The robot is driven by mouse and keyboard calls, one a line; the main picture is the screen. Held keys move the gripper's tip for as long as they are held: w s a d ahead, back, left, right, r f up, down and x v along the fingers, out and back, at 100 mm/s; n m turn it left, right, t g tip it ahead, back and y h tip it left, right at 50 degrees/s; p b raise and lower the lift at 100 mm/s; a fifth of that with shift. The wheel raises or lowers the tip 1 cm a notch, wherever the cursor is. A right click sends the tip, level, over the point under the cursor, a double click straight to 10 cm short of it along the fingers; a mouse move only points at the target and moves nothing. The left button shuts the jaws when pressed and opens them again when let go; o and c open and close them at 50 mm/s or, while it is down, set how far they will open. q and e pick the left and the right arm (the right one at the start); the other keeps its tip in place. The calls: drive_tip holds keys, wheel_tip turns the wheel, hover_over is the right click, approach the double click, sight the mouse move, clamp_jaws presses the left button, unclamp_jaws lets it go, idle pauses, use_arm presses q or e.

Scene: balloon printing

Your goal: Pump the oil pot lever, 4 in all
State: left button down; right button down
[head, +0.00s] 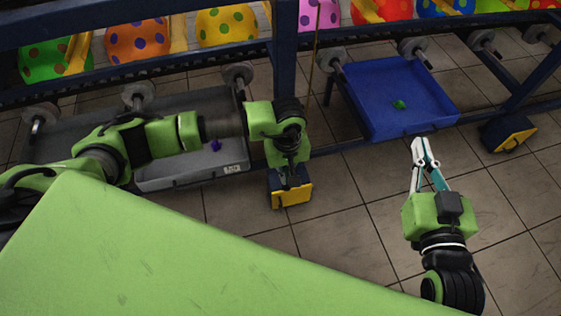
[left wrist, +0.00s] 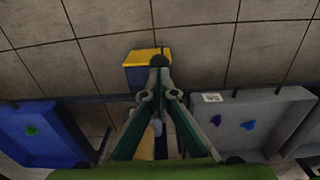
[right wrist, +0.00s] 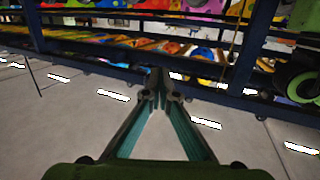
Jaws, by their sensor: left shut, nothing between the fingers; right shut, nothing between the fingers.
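I cannot make out an oil pot or its lever for certain in any view. My left gripper (head: 287,174) points down over a blue and yellow block (head: 292,194) at the foot of the rack, its fingers mostly hidden by the wrist. In the left wrist view its fingers (left wrist: 158,84) meet in front of that block (left wrist: 146,72); contact cannot be told. My right gripper (head: 417,143) is shut and empty, pointing at the near edge of a blue tray (head: 385,126). It also shows shut in the right wrist view (right wrist: 161,84).
A grey tray (head: 190,176) lies behind my left arm. The rack (head: 285,60) carries spotted balloons (head: 137,42) above. Another blue and yellow block (head: 508,133) stands at the right. My green body surface (head: 150,250) fills the front left. Tiled floor between is clear.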

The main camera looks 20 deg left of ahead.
use_arm(q)
drive_tip(key=shift+f, duration=0.35)
drive_tip(key=shift+f+b, duration=0.65)
drive_tip(key=shift+b, duration=0.15)
drive_tip(key=shift+f, duration=0.15)
drive_tip(key=shift+f+b, duration=0.4)
drive_tip(key=shift+b, duration=0.1)
use_arm(e)
wheel_tip(320, 180, up, 13)
drive_tip(key=s+a+t+y, duration=0.1)
drive_tip(key=s+t+y, duration=0.1)
drive_tip(key=t, duration=0.4)
drive_tip(key=shift+s+t, duration=0.25)
drive_tip(key=shift+t, duration=0.15)
